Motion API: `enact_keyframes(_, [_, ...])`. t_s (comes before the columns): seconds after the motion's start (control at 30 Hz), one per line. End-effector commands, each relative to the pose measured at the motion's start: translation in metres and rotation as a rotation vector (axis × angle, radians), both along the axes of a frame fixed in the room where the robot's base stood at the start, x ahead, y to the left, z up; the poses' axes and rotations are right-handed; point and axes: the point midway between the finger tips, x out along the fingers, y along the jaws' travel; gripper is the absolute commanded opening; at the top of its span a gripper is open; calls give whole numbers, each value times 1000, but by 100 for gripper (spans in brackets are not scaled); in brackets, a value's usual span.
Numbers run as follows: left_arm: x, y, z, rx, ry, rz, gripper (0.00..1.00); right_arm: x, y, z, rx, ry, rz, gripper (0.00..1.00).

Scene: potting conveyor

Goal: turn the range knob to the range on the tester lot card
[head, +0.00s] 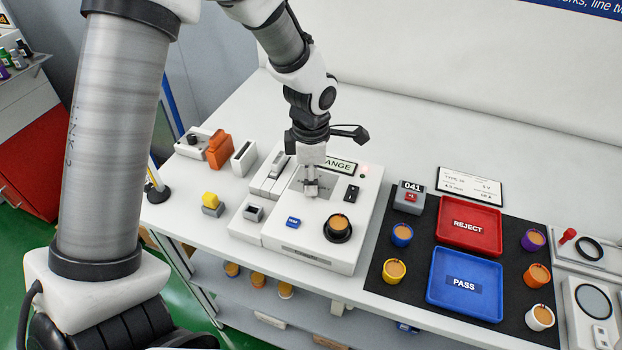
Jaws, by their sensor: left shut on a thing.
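My left gripper (312,184) points down onto the grey panel below that label and is shut on the range knob. The knob is mostly hidden by the fingers, so its pointer and setting cannot be read. The tester lot card (470,187) is a white card with a black border at the back right. Its print is too small to read surely. My right gripper is not in view.
A cup sits in a black round socket (338,237) on the tester, near a blue button (293,222) and black switch (351,193). Right are a counter (409,197), red REJECT tray (469,245), blue PASS tray (464,308) and several cups. The bench behind is clear.

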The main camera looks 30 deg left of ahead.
Motion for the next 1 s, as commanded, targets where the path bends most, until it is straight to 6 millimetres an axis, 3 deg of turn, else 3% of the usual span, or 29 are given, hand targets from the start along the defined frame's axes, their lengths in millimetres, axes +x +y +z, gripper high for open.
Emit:
enact_keyframes(0.5, [-3,0,-3,0,11,22,0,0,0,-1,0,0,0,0])
enact_keyframes(0.53, [-3,0,-3,0,11,22,41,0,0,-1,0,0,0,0])
enact_keyframes(0.57, [-3,0,-3,0,11,22,51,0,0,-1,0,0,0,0])
enact_keyframes(0.6, [-3,0,-3,-1,9,22,55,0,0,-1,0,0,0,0])
enact_keyframes(0.87, [-1,0,-1,0,4,22,55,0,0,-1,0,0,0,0])
enact_keyframes(1.0, [0,0,11,0,1,23,55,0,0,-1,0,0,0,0])
